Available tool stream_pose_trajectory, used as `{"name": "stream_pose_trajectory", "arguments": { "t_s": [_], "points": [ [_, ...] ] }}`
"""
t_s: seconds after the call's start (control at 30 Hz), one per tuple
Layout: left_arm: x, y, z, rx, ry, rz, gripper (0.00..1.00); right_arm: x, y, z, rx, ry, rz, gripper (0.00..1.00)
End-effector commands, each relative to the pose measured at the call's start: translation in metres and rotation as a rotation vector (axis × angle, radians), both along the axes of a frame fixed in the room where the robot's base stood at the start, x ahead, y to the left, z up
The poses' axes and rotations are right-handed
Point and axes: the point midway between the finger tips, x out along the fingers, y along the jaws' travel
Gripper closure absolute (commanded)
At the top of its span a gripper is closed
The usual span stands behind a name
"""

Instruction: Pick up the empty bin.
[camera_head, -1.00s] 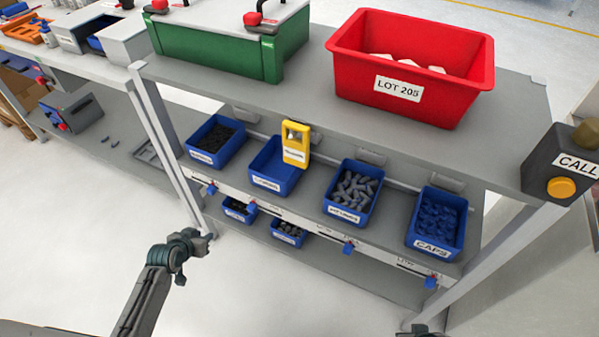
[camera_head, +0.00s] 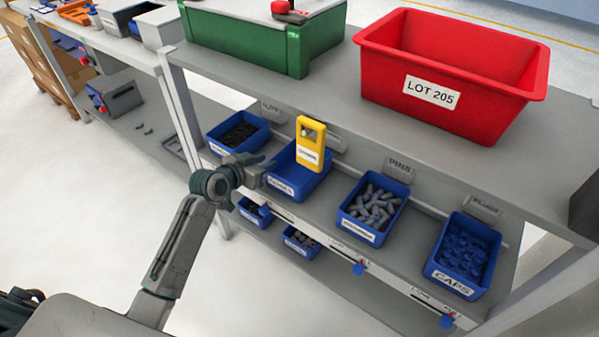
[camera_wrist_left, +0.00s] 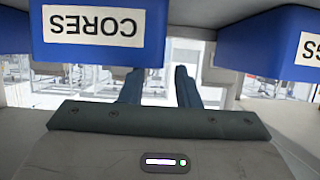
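The empty blue bin (camera_head: 287,163) stands second from the left on the middle shelf. Its bare blue inside shows, partly hidden by a yellow device (camera_head: 310,143). My left gripper (camera_head: 260,169) is at the bin's front left corner, overlapping it in the head view; I cannot tell if they touch. In the left wrist view, the left gripper's two fingers (camera_wrist_left: 158,87) are apart with nothing between them. A blue bin marked CORES (camera_wrist_left: 60,52) shows above them with its label upside down; I cannot tell which bin it is. My right gripper is not in view.
Blue bins of dark parts (camera_head: 238,132), grey pins (camera_head: 372,205) and blue caps (camera_head: 465,252) share the shelf. Two small bins sit lower. Above, the top shelf (camera_head: 330,92) holds a red LOT 205 crate (camera_head: 440,75) and a green box (camera_head: 250,42). Open floor lies left.

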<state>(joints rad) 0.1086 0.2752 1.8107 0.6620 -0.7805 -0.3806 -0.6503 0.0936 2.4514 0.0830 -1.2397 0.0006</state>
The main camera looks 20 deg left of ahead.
Motion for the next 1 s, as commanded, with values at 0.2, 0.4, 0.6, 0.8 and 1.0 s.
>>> {"name": "stream_pose_trajectory", "arguments": {
  "t_s": [0.2,0.4,0.6,0.8,1.0],
  "points": [
    [0.029,-0.010,-0.008,-0.004,0.000,0.001,0.71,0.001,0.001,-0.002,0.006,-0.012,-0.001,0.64],
    [0.045,-0.016,-0.016,-0.002,0.002,0.001,0.71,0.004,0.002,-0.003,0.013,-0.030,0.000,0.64],
    [0.045,-0.016,-0.016,-0.001,0.001,0.000,0.71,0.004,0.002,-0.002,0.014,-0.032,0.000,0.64],
    [0.045,-0.016,-0.016,-0.001,0.001,0.000,1.00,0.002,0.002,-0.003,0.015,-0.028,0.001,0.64],
    [0.045,-0.016,-0.016,-0.001,0.000,0.000,1.00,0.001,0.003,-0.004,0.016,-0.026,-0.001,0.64]
  ]
}}
